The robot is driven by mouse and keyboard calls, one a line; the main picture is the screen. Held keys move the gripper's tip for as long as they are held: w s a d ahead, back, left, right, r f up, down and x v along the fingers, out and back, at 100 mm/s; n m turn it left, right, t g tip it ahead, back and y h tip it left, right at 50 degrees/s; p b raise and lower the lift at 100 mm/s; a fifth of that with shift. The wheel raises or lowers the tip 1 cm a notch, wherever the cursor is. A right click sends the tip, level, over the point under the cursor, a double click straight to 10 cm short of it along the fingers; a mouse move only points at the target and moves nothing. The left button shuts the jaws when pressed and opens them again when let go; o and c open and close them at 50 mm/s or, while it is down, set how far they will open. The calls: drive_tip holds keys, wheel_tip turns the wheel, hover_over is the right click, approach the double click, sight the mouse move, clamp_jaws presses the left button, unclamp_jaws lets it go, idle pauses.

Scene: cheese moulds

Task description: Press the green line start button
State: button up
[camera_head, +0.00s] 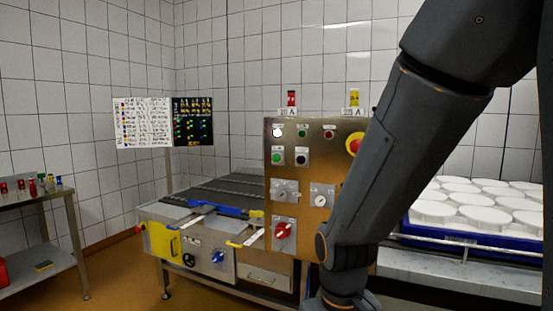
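A brass-coloured control panel (312,180) stands at the centre, partly covered by my arm. A bright green button (277,157) sits at the left of its second row, beside a black button (302,157). A smaller, darker green round element (302,132) is in the top row between a white one (278,131) and a red one (329,132). The labels are too small to read. My arm crosses the right side and bends down in front of the panel's lower right. My gripper is below the frame and does not show.
A red-and-yellow emergency stop (354,145) is at the panel's right edge, partly behind my arm. Lower are dials and a red rotary switch (283,231). A conveyor (235,192) stands left, a steel table (35,199) far left, a blue tray (470,236) of white moulds right.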

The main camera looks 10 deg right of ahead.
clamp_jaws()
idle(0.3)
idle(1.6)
